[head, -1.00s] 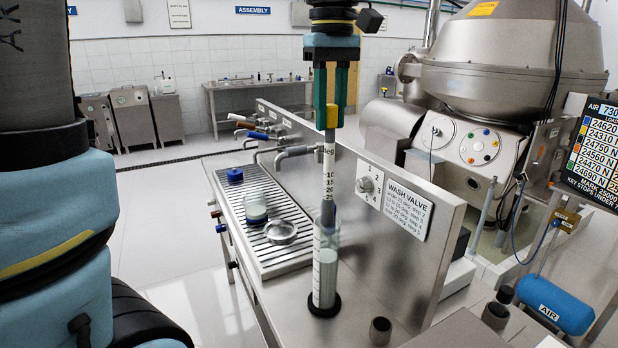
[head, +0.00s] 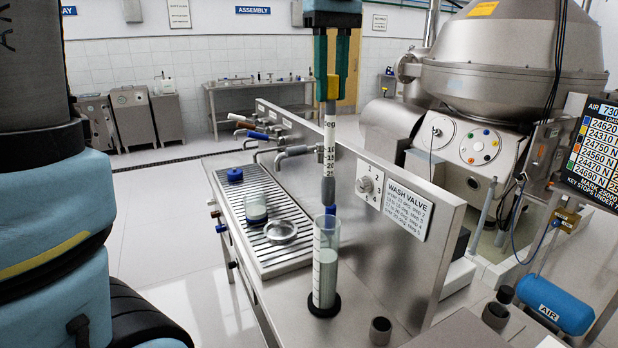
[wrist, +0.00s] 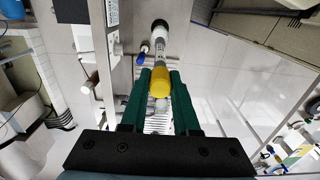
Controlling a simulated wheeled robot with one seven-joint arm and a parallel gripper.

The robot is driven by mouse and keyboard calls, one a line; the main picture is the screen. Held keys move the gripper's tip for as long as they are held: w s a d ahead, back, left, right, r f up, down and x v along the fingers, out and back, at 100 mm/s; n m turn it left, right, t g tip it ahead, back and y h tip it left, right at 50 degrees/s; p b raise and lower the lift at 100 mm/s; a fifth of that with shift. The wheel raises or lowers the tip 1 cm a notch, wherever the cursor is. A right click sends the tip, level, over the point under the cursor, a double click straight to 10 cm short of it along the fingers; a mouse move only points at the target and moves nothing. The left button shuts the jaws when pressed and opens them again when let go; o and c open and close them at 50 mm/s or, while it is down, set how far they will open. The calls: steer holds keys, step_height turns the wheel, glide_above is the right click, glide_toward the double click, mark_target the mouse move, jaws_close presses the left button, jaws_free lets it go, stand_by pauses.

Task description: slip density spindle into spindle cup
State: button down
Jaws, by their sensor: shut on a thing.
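The spindle hangs over a tall clear cylinder (head: 326,265) of cloudy liquid on a black foot. Its lower end is at the cylinder's rim; whether it is fully clear I cannot tell.
A drip grating (head: 270,228) left of the cylinder carries a glass beaker (head: 255,207), a metal dish (head: 281,231) and a blue cap (head: 235,174). A steel panel (head: 405,235) with the wash valve sign rises behind. Bench around the cup is clear.

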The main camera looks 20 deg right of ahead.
steer(key=shift+r, duration=0.6)
steer(key=shift+r, duration=2.5)
